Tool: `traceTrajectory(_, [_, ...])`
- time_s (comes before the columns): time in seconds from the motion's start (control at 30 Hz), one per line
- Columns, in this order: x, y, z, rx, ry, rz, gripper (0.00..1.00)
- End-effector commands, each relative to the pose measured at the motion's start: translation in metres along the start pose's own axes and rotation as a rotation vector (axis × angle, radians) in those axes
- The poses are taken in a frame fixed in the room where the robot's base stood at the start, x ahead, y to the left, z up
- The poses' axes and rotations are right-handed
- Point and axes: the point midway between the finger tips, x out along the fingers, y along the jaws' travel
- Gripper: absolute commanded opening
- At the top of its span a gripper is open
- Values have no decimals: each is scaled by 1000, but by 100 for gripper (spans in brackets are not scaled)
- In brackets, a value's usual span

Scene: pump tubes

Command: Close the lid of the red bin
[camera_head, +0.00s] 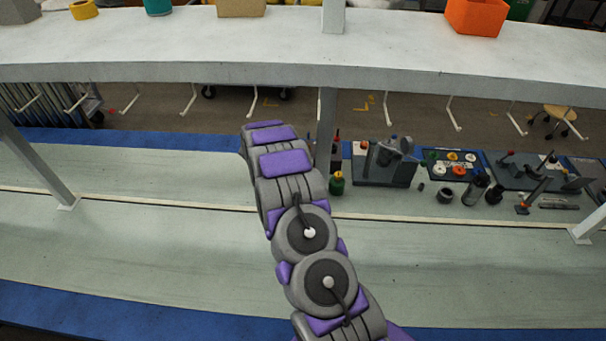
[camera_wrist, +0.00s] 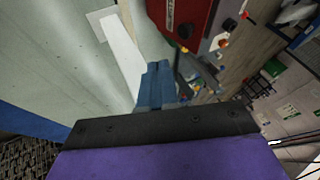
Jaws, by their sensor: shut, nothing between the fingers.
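My gripper (camera_wrist: 157,86) shows in the wrist view as two blue fingers closed together, with nothing between them. In the head view my arm reaches up and away over the bench, and the gripper itself is hidden. A red boxy thing (camera_wrist: 197,12) with a pale label lies past the fingertips at the top of the wrist view, cut off by the frame. I cannot tell whether it is the red bin, and no lid can be made out. In the head view an open orange-red container (camera_head: 477,16) stands on the upper shelf at the right.
A pale shelf (camera_head: 150,50) crosses above the bench (camera_head: 120,235), held by posts (camera_head: 327,130). Tools and a dark fixture (camera_head: 383,165) stand at the bench's right. A green bottle (camera_head: 337,184) is close beside my arm. The left bench is clear.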

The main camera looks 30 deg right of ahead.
Motion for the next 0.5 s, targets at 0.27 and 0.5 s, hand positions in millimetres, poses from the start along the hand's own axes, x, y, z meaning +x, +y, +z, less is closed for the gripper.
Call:
traceTrajectory(0.27, [38,3,1,2,3,6,0])
traceTrajectory(0.5, [82,3,1,1,4,4,0])
